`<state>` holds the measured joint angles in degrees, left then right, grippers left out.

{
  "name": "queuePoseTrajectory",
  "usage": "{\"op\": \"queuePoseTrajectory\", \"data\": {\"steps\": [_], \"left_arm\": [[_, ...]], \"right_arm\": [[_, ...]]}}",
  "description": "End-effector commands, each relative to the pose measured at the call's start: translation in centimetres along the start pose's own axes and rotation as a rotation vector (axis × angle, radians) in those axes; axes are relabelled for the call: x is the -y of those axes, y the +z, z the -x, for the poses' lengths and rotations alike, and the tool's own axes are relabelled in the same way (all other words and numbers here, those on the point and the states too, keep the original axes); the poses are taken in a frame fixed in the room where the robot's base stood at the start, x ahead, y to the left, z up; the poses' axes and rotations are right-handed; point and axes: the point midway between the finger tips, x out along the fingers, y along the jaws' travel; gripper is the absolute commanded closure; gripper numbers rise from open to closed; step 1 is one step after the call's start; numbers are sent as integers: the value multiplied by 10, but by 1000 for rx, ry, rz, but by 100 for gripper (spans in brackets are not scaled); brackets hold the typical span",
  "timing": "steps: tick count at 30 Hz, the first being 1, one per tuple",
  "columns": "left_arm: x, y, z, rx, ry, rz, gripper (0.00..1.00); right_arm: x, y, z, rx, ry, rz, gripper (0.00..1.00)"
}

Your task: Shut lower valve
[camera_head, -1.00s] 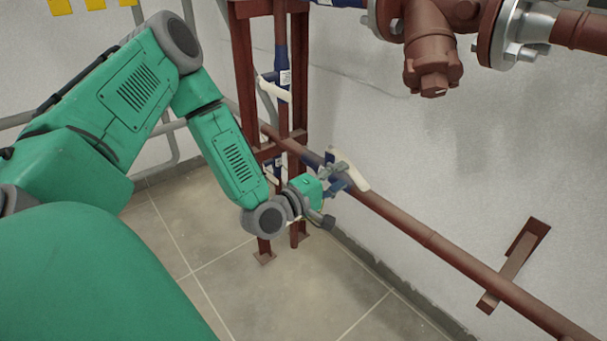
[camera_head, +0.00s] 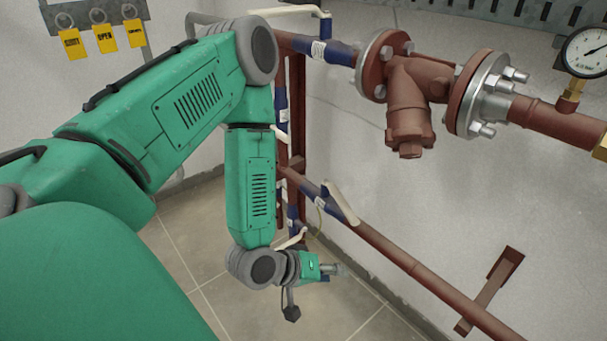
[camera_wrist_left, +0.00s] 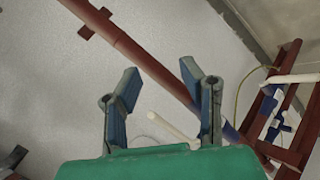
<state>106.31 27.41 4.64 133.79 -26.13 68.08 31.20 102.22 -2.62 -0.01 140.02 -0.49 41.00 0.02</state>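The valve on the lower pipe has a blue body (camera_head: 313,195) and a cream lever (camera_head: 342,203), which slants more steeply than the pipe in the head view. My left gripper (camera_head: 337,269) is below this lever, apart from it, near the floor in the picture. In the left wrist view my left gripper (camera_wrist_left: 160,78) is open, with its two blue-grey fingers spread and nothing held. A cream lever (camera_wrist_left: 172,127) shows between and behind the fingers there. My right gripper is out of view.
The rust-red lower pipe (camera_head: 420,270) runs along the wall, with a bracket (camera_head: 490,290). Another cream lever (camera_head: 291,241) is low on the red frame. An upper valve (camera_head: 325,50), a flanged pipe fitting (camera_head: 408,105) and a gauge (camera_head: 588,50) are above. Floor (camera_head: 230,300) is clear.

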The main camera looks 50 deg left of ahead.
Motion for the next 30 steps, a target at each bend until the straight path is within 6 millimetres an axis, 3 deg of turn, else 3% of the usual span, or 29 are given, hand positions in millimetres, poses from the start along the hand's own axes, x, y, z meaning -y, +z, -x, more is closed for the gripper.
{"op": "queuePoseTrajectory", "data": {"steps": [1,3,12,19,29,30], "left_arm": [[-4,7,10,38,-37,-46,65],[-1,18,18,88,-87,-105,65],[10,53,57,273,-265,-331,65],[16,64,74,346,-329,-417,65],[18,67,76,358,-339,-431,65],[18,66,76,358,-339,-430,72]], "right_arm": [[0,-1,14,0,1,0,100],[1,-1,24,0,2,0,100],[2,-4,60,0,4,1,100],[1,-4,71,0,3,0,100],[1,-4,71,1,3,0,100],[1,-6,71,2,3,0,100]]}}
